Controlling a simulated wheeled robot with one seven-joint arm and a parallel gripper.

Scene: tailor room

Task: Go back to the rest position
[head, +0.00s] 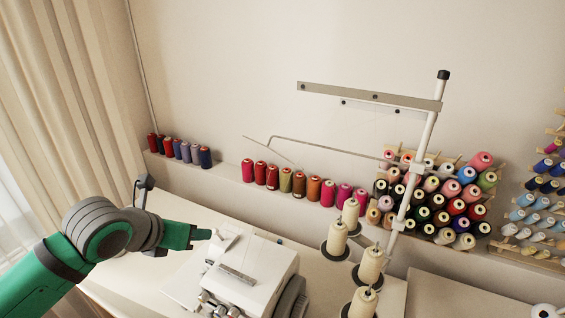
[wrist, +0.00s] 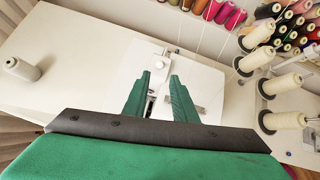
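My gripper (wrist: 160,75) shows in the wrist view with its two green fingers apart and nothing held between them. In the head view my gripper (head: 205,234) is at the lower left, over or beside the left end of the white sewing machine (head: 248,270). The machine also shows in the wrist view (wrist: 195,85), beyond and beneath the fingers. I cannot tell whether the fingertips touch it.
A thread stand (head: 424,150) with cream cones (head: 371,265) rises right of the machine. Coloured spools (head: 299,184) line the wall ledge, and a full spool rack (head: 463,205) stands at right.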

